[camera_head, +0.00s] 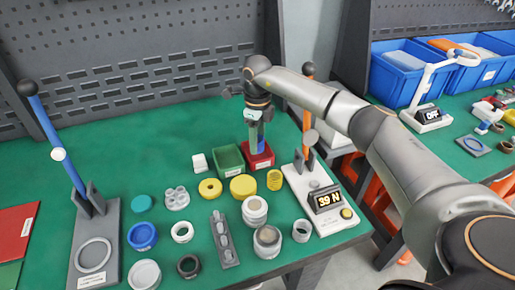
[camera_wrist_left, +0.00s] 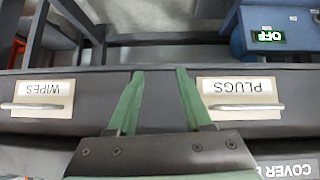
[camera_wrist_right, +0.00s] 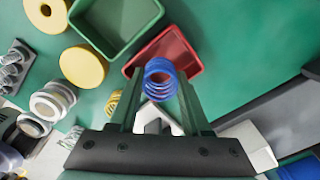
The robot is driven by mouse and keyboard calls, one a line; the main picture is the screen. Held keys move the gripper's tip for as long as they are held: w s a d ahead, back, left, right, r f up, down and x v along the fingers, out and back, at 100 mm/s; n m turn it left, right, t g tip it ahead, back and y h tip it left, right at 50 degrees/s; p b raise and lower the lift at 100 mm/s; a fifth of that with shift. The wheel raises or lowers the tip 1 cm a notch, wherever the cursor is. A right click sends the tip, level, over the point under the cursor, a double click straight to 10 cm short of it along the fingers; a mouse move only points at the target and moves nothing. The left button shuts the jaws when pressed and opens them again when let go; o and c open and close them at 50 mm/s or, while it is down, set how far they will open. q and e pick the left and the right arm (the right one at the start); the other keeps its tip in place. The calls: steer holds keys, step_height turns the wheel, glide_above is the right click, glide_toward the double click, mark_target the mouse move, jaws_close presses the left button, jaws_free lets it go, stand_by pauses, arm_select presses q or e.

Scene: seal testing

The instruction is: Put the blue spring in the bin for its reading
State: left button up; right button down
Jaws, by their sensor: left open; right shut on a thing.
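My right gripper (camera_head: 257,138) is shut on the blue spring (camera_wrist_right: 160,78), which sits between its fingertips in the right wrist view. The spring is held at the red bin (camera_head: 263,162), seen below and around it; I cannot tell whether it touches the bin. The red bin also shows in the right wrist view (camera_wrist_right: 187,50). The green bin (camera_head: 228,160) stands beside it, to the left. The tester's display (camera_head: 327,199) appears to read 39 N. My left gripper (camera_wrist_left: 155,72) is open and empty, in front of drawers labelled WIPES and PLUGS.
A yellow spring (camera_head: 274,180) stands in front of the red bin. A blue-lever press (camera_head: 95,240) stands left. The back left of the green table is clear.

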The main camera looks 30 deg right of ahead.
mark_target(258, 157)
steer(key=shift+w+d+f, duration=0.1)
steer(key=shift+w+f, duration=0.1)
steer(key=shift+f, duration=1.55)
steer(key=shift+f, duration=0.15)
steer(key=c, duration=0.8)
jaws_free()
steer(key=shift+o, duration=0.8)
steer(key=shift+r, duration=0.3)
step_height(258, 157, up, 12)
steer(key=shift+f, duration=0.15)
